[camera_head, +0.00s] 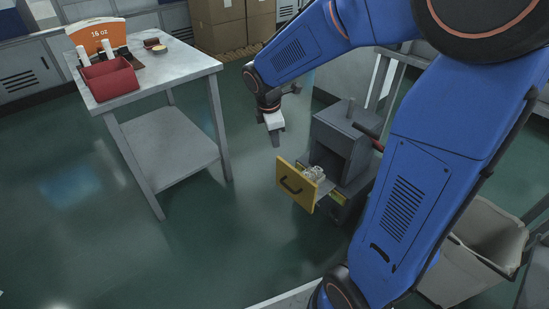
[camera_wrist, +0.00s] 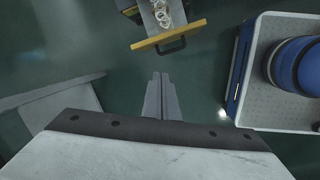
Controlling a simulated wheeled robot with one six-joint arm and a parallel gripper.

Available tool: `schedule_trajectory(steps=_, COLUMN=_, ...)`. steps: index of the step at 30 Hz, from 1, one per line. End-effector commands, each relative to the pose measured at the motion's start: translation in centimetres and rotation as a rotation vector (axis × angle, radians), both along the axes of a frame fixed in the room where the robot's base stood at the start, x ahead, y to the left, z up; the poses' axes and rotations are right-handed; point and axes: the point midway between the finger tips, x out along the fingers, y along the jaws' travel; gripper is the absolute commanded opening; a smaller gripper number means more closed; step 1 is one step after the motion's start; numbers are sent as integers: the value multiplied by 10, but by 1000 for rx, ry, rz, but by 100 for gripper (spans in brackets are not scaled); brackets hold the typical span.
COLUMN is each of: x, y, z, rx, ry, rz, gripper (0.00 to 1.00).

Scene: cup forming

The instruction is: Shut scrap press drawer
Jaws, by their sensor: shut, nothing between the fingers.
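The scrap press (camera_head: 343,145) is a grey box-shaped machine on the floor in the middle of the head view. Its drawer stands pulled out, with a yellow front (camera_head: 295,185) and a dark handle (camera_head: 290,185). Pale crumpled scrap (camera_head: 314,174) lies in the drawer. In the wrist view the yellow drawer front (camera_wrist: 168,36) and its handle are at the top, with pale ring-like scrap (camera_wrist: 163,14) behind it. My gripper (camera_head: 277,141) is shut and empty, above and in front of the drawer, apart from it. Its fingers (camera_wrist: 160,80) point toward the drawer front.
A metal table (camera_head: 180,72) with a red bin (camera_head: 111,80) and a "16 oz" sign (camera_head: 98,33) stands at the left. A grey bin (camera_head: 465,265) is at the lower right. Cardboard boxes (camera_head: 220,30) stand at the back. The green floor before the drawer is clear.

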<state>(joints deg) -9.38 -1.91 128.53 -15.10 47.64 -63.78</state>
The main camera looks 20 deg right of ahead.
Motion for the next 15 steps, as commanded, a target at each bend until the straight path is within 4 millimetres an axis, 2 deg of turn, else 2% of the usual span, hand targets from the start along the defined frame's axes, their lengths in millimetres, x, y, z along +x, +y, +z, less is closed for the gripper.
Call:
schedule_trajectory(steps=1, x=11, y=4, z=-11, rx=-16, ry=24, rz=59, gripper=0)
schedule_trajectory(steps=6, x=42, y=16, z=-43, rx=-67, ry=91, rz=257, gripper=0)
schedule_trajectory(steps=10, x=59, y=23, z=-62, rx=-93, ry=129, rz=370, gripper=0)
schedule_trajectory(steps=15, x=68, y=26, z=-75, rx=-109, ry=154, rz=445, gripper=0)
